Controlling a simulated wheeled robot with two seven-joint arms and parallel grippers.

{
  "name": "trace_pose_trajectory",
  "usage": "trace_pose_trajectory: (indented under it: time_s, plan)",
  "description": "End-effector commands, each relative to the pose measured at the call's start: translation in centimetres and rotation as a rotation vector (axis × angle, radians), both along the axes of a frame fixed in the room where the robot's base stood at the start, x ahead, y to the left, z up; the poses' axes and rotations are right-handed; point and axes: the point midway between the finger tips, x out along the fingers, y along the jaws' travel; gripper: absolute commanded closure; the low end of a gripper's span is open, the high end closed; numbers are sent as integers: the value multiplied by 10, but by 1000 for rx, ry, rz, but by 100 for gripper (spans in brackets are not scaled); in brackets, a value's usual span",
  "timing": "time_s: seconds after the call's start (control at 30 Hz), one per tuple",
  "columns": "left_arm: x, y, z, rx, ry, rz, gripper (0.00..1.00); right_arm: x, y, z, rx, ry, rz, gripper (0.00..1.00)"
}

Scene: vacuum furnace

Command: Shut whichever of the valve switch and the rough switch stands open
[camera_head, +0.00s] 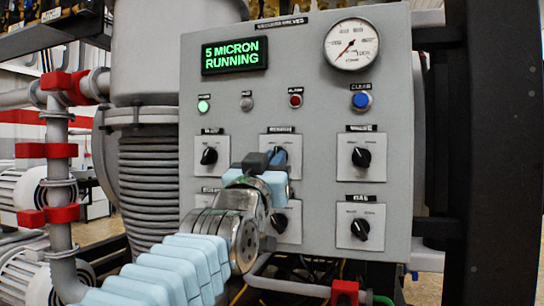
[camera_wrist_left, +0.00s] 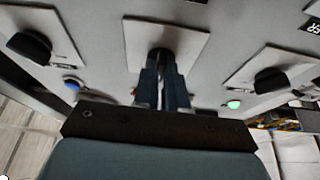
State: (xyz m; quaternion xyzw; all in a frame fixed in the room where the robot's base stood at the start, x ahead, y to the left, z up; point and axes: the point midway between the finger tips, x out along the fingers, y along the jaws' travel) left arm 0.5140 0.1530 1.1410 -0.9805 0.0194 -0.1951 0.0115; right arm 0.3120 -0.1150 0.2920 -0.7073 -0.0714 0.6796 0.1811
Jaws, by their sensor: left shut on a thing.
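The vacuum valves panel (camera_head: 310,110) carries black rotary knobs on pale square plates. The switch at the middle of the upper row (camera_head: 277,133), with a label that looks like ROUGH, is mostly hidden by my left gripper (camera_head: 272,161). In the left wrist view my left gripper (camera_wrist_left: 165,92) has its two fingers closed around that switch's black knob (camera_wrist_left: 160,57). Its angle is hidden. The valve switch (camera_head: 362,157) is at the right of the upper row, clear of the gripper, its knob tilted off vertical; it also shows in the left wrist view (camera_wrist_left: 30,47). My right gripper is out of view.
The left upper knob (camera_head: 209,156) and gas knob (camera_head: 360,229) are uncovered. My gripper and arm partly hide the lower-row plates. A display (camera_head: 235,56) reads 5 MICRON RUNNING. A gauge (camera_head: 352,44) and a blue button (camera_head: 361,100) are above. Pipes (camera_head: 60,180) stand at left.

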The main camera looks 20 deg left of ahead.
Motion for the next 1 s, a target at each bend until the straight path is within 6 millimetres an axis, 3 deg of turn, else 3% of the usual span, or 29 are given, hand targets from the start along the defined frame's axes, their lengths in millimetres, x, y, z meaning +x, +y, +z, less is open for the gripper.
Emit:
trace_pose_trajectory:
  time_s: [0.5,1.0]
  plan:
    - [0,-4,4,-419,13,2,100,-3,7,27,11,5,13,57]
    - [-1,-4,2,-567,17,0,100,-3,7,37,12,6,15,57]
